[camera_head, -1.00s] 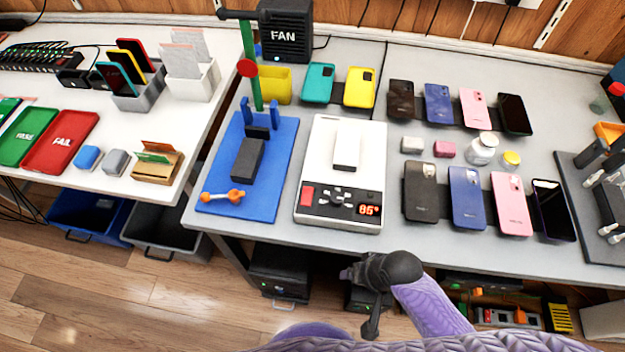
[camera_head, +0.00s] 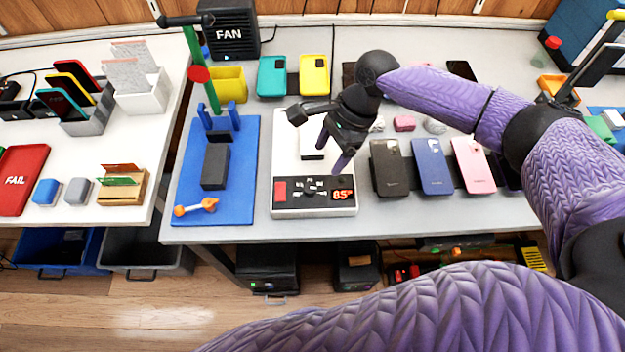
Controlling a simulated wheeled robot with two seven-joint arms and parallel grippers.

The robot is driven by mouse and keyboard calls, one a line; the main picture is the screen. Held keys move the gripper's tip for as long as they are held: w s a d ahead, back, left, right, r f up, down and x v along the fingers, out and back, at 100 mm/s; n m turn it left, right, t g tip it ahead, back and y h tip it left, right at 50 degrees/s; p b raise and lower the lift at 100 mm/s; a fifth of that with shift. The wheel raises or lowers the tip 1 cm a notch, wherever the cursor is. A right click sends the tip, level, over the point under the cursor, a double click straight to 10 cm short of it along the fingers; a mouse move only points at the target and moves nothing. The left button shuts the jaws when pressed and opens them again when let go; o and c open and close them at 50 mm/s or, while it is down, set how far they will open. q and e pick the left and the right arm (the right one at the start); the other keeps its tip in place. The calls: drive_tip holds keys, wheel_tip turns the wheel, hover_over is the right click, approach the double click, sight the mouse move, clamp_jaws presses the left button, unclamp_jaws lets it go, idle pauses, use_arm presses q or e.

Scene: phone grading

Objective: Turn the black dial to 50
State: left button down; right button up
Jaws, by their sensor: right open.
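The white device (camera_head: 282,148) stands on the grey table, with a black control panel along its front edge. The small black dial (camera_head: 311,187) is on that panel, between a red button (camera_head: 281,191) and a red digital display (camera_head: 343,195). The digits are small and look like 85. My right gripper (camera_head: 333,150) is open and empty. It hangs above the right part of the device, behind the dial in the picture and apart from it. It hides part of the device's top. My left gripper is out of view.
Phones (camera_head: 431,165) lie in rows right of the device, under and beside my right arm. A blue mat (camera_head: 240,160) with a green post (camera_head: 201,70) lies to the left. A black FAN box (camera_head: 229,30) stands at the back.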

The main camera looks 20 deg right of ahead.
sight(311, 187)
drive_tip(key=b+x, duration=0.3)
drive_tip(key=x, duration=0.6)
drive_tip(key=shift+a+f+b, duration=0.1)
drive_tip(key=shift+f+b, duration=0.1)
drive_tip(key=shift+b, duration=0.1)
drive_tip(key=shift+c, duration=0.4)
clamp_jaws()
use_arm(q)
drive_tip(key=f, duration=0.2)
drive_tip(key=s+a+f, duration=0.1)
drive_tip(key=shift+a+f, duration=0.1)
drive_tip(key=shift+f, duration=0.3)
